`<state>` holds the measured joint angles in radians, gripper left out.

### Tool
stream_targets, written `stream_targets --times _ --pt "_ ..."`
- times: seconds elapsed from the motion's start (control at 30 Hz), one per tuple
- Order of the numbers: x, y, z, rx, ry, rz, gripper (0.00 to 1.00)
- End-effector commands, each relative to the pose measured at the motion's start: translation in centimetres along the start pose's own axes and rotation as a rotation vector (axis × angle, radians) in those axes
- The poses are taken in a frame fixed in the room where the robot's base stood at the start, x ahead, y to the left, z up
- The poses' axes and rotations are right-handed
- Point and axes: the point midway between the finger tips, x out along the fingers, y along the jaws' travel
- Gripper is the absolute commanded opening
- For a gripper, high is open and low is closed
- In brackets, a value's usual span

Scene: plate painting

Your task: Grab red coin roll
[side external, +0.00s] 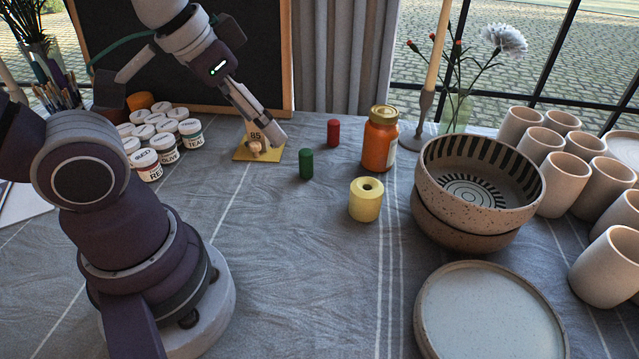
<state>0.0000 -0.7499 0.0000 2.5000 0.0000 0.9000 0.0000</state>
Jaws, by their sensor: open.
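A small red cylinder, the red coin roll (333,132), stands upright on the grey cloth near the middle back. A green roll (306,164) of similar shape stands in front of it and to its left. My gripper (262,143) points down at a yellow card marked 85 (243,154), to the left of both rolls. A small pale object (255,150) sits on the card right by the fingertips; I cannot tell whether they touch it. The gripper is open and apart from the red roll.
An orange jar (380,140) stands right of the red roll, and a yellow roll with a hole (366,200) is in front. Stacked bowls (432,205), a plate (487,315) and several cups (565,183) fill the right. Paint jars (167,148) stand left. The front middle cloth is clear.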

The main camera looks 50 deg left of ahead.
Motion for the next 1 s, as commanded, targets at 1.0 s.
stream_targets --times 1.0 --pt "20.5 -16.1 -14.1 -0.517 0.028 -0.289 0.61"
